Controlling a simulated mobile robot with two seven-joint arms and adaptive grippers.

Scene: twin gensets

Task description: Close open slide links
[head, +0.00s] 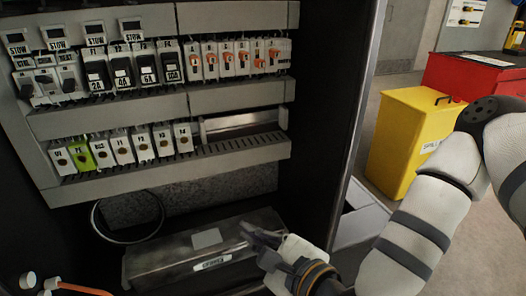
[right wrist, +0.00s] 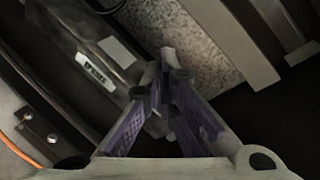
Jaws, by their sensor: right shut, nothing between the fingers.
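Inside the open cabinet, a row of white terminal blocks with orange slide links (head: 228,58) sits at the upper right of the rails. Several orange links show; I cannot tell surely which are open, as they are small. My right gripper (head: 250,234) is low in the cabinet, well below this row, in front of a grey box with a white label (head: 212,264). In the right wrist view its fingers (right wrist: 164,85) are together and empty, and the labelled box (right wrist: 95,75) shows beside them. My left gripper is not in view.
Black fuse holders (head: 122,67) are left of the links. A lower terminal row (head: 124,147) includes one green block (head: 80,155). The cabinet's right side wall (head: 350,120) is close to my right arm. A yellow bin (head: 415,135) stands outside.

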